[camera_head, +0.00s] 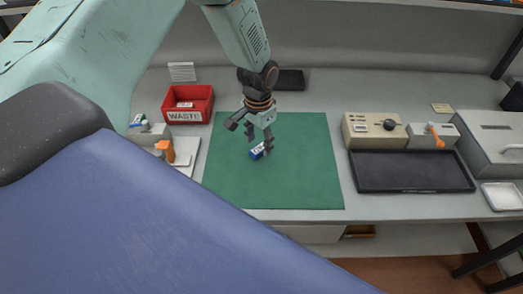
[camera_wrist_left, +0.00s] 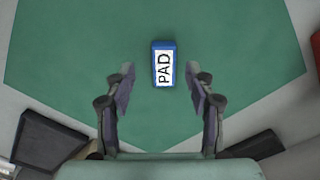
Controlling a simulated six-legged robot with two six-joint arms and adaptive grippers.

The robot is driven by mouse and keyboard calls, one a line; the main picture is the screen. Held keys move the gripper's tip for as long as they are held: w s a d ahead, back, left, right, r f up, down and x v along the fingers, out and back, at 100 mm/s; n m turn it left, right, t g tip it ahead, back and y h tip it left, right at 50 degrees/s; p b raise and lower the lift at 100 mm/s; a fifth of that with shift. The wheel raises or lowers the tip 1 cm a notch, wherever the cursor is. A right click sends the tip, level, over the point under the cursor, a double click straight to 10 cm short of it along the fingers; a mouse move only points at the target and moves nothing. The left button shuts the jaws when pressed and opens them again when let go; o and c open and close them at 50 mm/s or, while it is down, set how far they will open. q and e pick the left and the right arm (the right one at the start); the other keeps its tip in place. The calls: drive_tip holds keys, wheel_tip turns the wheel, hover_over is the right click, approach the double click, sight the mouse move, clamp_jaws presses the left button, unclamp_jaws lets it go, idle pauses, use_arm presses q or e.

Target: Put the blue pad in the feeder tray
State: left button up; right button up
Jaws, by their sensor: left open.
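The blue pad (camera_head: 258,153) is a small blue block with a white label, lying on the green mat (camera_head: 300,180). In the left wrist view the pad (camera_wrist_left: 164,64) reads "PAD" and lies ahead of the fingertips, centred between them. My left gripper (camera_head: 259,143) is over the mat at the pad, its two fingers (camera_wrist_left: 163,78) spread apart with nothing between them. I cannot tell the exact height above the pad. A black shallow tray (camera_head: 412,171) lies in front of a beige device with a knob (camera_head: 374,130), right of the mat; it may be the feeder tray. My right gripper is not in view.
A red bin marked "WASTE" (camera_head: 188,104) stands left of the mat. A grey box (camera_head: 490,140) and a small white tray (camera_head: 503,195) are at the far right. The mat around the pad is clear.

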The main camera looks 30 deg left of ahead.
sight(255, 150)
use_arm(q)
drive_tip(key=f, duration=0.1)
drive_tip(key=a+f, duration=0.1)
drive_tip(key=f, duration=0.1)
drive_tip(key=shift+s+a, duration=0.1)
drive_tip(key=shift+s, duration=0.1)
drive_tip(key=shift+w+d+r, duration=0.1)
drive_tip(key=shift+w+d, duration=0.1)
drive_tip(key=shift+d, duration=0.25)
drive_tip(key=shift+c, duration=1)
drive_tip(key=shift+s+a, duration=0.2)
drive_tip(key=shift+a, duration=0.15)
drive_tip(key=c, duration=0.5)
drive_tip(key=shift+w+d, duration=0.15)
drive_tip(key=shift+d, duration=0.15)
drive_tip(key=c, duration=0.4)
